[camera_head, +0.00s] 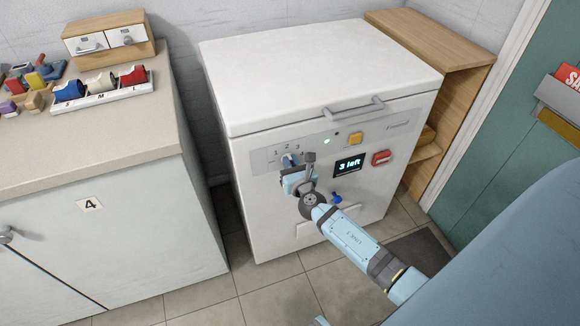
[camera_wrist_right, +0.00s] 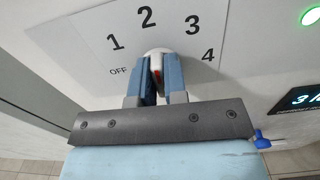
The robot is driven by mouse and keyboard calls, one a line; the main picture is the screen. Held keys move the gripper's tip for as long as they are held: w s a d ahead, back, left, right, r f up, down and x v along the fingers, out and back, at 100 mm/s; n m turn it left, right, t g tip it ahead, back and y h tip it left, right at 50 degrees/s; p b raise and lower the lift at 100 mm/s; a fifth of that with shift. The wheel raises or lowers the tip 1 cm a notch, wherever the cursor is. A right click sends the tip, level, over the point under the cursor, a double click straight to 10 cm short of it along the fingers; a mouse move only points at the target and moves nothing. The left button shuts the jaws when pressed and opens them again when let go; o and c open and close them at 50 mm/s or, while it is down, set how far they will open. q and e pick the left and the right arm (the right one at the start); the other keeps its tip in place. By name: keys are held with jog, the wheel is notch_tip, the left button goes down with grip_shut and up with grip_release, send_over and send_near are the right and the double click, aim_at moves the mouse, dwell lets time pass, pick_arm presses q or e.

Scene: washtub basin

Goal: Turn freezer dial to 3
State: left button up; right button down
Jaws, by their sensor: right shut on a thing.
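The freezer (camera_head: 325,75) is a white chest with its lid closed. Its dial (camera_wrist_right: 157,52) is a small white knob on a front panel marked OFF, 1, 2, 3 and 4, fanned around it. My right gripper (camera_wrist_right: 155,72) is shut on the dial, with a blue finger on each side. A small red mark shows between the fingers. The fingers hide most of the knob, so I cannot tell which number it points to. In the head view, the right gripper (camera_head: 289,163) is at the dial panel below the numbers. My left gripper is not in view.
A lid handle (camera_head: 354,107) juts out above. A counter (camera_head: 90,130) stands left; a wooden shelf (camera_head: 462,90) stands right.

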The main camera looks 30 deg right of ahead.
jog(key=m+b, duration=0.3)
jog(key=m, duration=0.2)
jog(key=shift+d+f, duration=0.1)
jog(key=shift+f, duration=0.05)
jog(key=shift+m+b, duration=0.6)
jog(key=shift+m, duration=0.7)
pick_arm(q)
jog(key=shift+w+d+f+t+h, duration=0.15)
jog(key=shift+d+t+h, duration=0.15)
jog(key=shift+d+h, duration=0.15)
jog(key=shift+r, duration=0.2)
pick_arm(e)
jog(key=shift+m, duration=0.5)
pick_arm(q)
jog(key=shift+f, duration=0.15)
pick_arm(e)
jog(key=c, duration=1.2)
grip_release()
jog(key=shift+o, duration=0.2)
